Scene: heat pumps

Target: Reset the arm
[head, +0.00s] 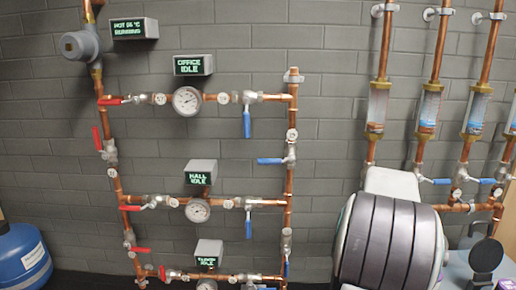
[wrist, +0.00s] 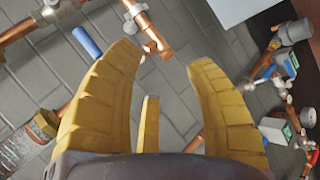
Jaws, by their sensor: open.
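My gripper (wrist: 163,88) shows in the wrist view with its yellow ribbed fingers spread apart. It is open, and nothing is between the fingers. Behind it are the grey brick wall and copper pipes, seen at a tilt. In the head view the gripper itself is not visible. A large dark ribbed and white rounded body (head: 388,240), which looks like part of my own arm, fills the lower right.
Copper pipes with red and blue valve handles, a gauge (head: 187,101) and an "Office idle" display (head: 194,65) line the wall. Clear cylinders (head: 428,110) hang at the right. A blue tank (head: 22,258) stands at the lower left.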

